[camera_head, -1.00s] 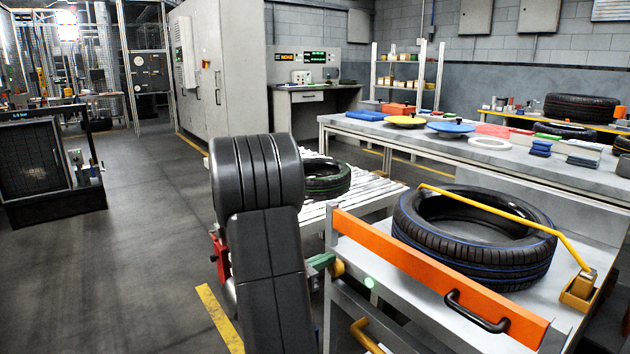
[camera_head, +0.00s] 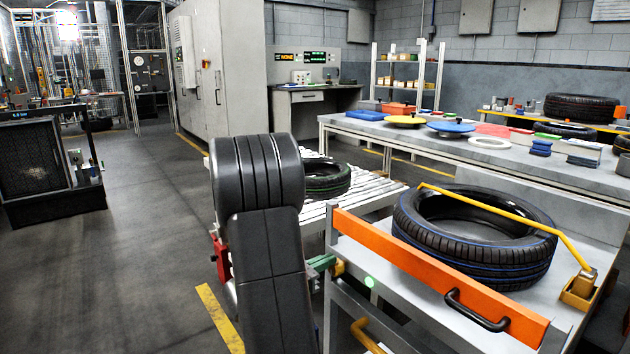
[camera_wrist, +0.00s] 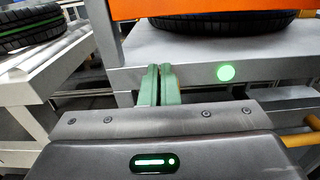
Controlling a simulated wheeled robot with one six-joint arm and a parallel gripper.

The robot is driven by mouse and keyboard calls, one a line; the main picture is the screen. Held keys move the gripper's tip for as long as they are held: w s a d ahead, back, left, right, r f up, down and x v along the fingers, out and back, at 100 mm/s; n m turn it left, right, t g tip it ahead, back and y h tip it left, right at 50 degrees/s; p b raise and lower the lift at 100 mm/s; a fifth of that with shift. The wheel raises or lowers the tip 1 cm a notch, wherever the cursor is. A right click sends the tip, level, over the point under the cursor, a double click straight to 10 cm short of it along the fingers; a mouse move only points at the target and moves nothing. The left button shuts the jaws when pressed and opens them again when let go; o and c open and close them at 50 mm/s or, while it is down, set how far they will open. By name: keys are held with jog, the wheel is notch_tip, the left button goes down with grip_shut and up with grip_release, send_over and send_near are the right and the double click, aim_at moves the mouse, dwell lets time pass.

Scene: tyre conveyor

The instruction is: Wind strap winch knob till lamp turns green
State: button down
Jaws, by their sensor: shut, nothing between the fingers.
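The yellow strap (camera_head: 505,214) lies across the black tyre (camera_head: 480,267) on the cart. A small round lamp (camera_head: 369,282) glows pale green on the cart's front edge; the wrist view also shows the lamp (camera_wrist: 226,72) lit green. A small yellow winch knob (camera_head: 339,268) shows at the cart's left corner, partly hidden by my gripper. My gripper (camera_head: 323,262) has green fingers at that corner. In the wrist view, the fingers of my gripper (camera_wrist: 158,86) are shut together and empty, left of the lamp. The knob cannot be made out there.
An orange bar (camera_head: 430,275) with a black handle (camera_head: 477,311) runs along the cart's front. A roller conveyor (camera_head: 385,199) with another tyre (camera_head: 326,178) stands behind my arm. A long bench (camera_head: 440,146) with several items is farther back. Floor at left is open.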

jog(key=shift+s+d+f, duration=0.15)
jog(key=shift+s+d, duration=0.05)
jog(key=shift+s, duration=0.05)
dwell(0.4)
jog(key=r+p+v, duration=0.1)
jog(key=v, duration=0.5)
dwell(0.4)
jog(key=shift+d, duration=0.1)
